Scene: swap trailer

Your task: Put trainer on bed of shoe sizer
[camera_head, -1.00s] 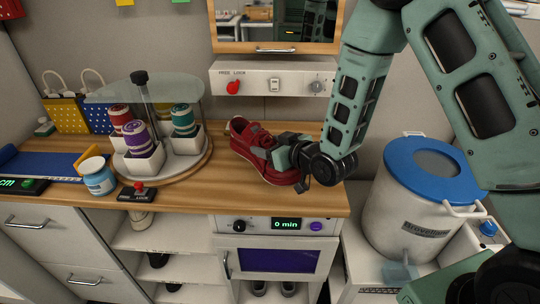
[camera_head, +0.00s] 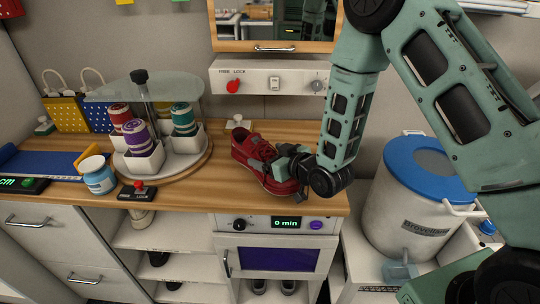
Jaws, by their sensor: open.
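A red trainer (camera_head: 246,150) lies on the wooden counter right of the carousel, its toe end toward the front edge. My gripper (camera_head: 272,161) is open at the trainer's upper, its fingers over the laces and side. The gripper partly hides the trainer, and whether the fingers touch it cannot be told. The shoe sizer appears to be the blue bed (camera_head: 48,163) at the far left of the counter, with a green "cm" display (camera_head: 10,184) in front. No shoe shows on the visible part of the bed.
A carousel (camera_head: 170,172) with several thread spools and a glass top stands between trainer and blue bed. A jar (camera_head: 99,180) and a red-knobbed control (camera_head: 138,190) stand before it. A blue-lidded bin (camera_head: 400,210) is at right. A switch panel (camera_head: 273,80) hangs above the counter.

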